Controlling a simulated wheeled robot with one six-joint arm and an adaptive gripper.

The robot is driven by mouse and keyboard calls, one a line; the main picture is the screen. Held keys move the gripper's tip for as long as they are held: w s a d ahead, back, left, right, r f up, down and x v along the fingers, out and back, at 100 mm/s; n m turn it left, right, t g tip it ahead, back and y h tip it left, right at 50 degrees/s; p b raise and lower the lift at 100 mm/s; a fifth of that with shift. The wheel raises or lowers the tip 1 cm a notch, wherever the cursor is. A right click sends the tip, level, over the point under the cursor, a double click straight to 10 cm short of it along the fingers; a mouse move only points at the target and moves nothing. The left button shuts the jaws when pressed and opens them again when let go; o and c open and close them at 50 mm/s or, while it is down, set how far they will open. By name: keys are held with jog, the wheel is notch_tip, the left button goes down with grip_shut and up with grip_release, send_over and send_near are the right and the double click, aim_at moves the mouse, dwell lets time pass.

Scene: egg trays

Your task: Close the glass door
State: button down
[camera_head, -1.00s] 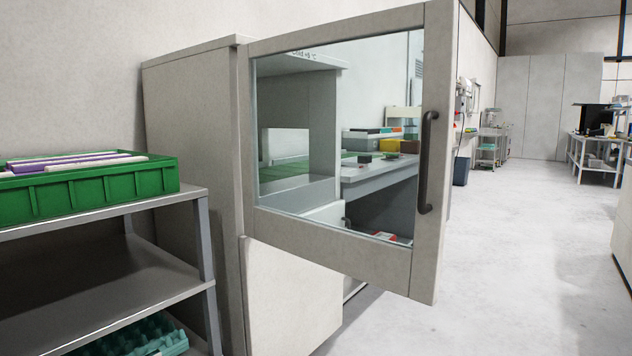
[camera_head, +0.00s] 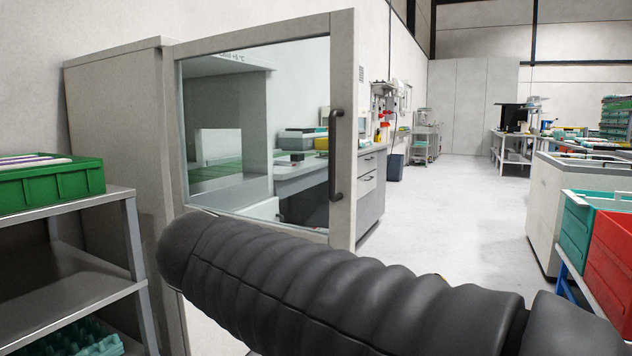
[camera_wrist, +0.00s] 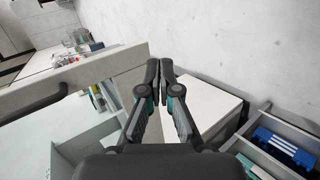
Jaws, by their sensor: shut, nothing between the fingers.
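The glass door (camera_head: 344,110) stands open from the pale cabinet (camera_head: 115,130) on the left, a clear pane in a grey frame. Its dark bar handle (camera_head: 335,157) is on the right, free side. My dark arm crosses in front of the door's lower edge in the head view, and my gripper is not seen there. In the wrist view my gripper (camera_wrist: 160,66) is shut and empty. Its fingertips are by one end of the door frame (camera_wrist: 100,70); I cannot tell whether they touch. The handle (camera_wrist: 36,106) shows at far left, apart from the fingers.
A grey shelf rack (camera_head: 70,225) with a green crate (camera_head: 55,185) stands left of the cabinet. A counter (camera_head: 370,190) lies behind the door. Teal (camera_head: 577,232) and red (camera_head: 612,262) crates are at right. The floor (camera_head: 455,210) beyond is open.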

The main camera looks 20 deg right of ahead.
jog(key=w+a+r+m+t+h, duration=0.1)
jog(key=w+a+r+h, duration=0.2)
jog(key=r, duration=0.5)
jog(key=w+a+r+t+h, duration=0.1)
jog(key=w+a+r+h, duration=0.2)
jog(key=r, duration=0.6)
jog(key=x, duration=1.3)
jog(key=shift+s+h, duration=0.3)
jog(key=shift+s, duration=0.05)
jog(key=shift+d, duration=0.2)
